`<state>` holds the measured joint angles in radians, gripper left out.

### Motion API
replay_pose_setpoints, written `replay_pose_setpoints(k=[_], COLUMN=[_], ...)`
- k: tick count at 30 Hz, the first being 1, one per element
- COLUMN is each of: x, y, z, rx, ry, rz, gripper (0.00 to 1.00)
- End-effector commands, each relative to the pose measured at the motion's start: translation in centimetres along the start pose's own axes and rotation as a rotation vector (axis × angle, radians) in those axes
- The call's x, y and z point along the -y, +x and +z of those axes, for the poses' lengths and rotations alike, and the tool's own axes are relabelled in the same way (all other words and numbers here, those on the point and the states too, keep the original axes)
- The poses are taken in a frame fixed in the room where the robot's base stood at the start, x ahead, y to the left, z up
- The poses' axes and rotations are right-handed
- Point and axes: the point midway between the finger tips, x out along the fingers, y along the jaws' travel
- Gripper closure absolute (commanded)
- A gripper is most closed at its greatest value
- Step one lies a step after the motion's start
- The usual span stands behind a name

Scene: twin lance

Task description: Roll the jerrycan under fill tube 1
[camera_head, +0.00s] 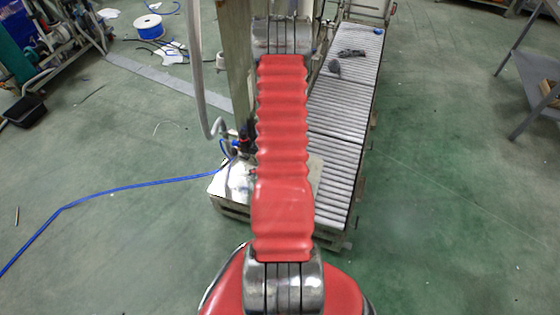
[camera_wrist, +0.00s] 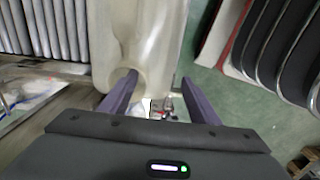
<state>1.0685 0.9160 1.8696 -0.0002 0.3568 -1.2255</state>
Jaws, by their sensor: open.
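A whitish, translucent jerrycan (camera_wrist: 140,35) fills the upper middle of the wrist view, beside the rollers, with a rounded opening at its lower left. My gripper (camera_wrist: 160,77) is open, its two dark purple fingers pointing toward the jerrycan. The left finger's tip overlaps the opening; I cannot tell whether it touches or goes in. The right finger is at the jerrycan's right edge. The roller conveyor (camera_head: 336,110) runs away from me in the head view. My red arm hides its left side, and neither jerrycan nor gripper shows there. I cannot make out fill tube 1.
A metal post (camera_head: 236,60) and a pale hose (camera_head: 195,65) stand left of the conveyor. Small dark objects (camera_head: 350,53) lie on its far rollers. A blue hose (camera_head: 130,186) crosses the floor. A grey shelf (camera_head: 532,75) stands at right. The green floor right of the conveyor is clear.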

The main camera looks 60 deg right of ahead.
Motion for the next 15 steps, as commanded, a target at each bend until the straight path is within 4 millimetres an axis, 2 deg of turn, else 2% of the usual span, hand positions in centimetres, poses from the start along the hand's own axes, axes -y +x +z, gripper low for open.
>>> replay_pose_setpoints(k=[15], x=[0.0], y=[6.0], z=[0.0], rx=[0.000], ry=[0.001], rz=[-0.001], gripper=[0.44])
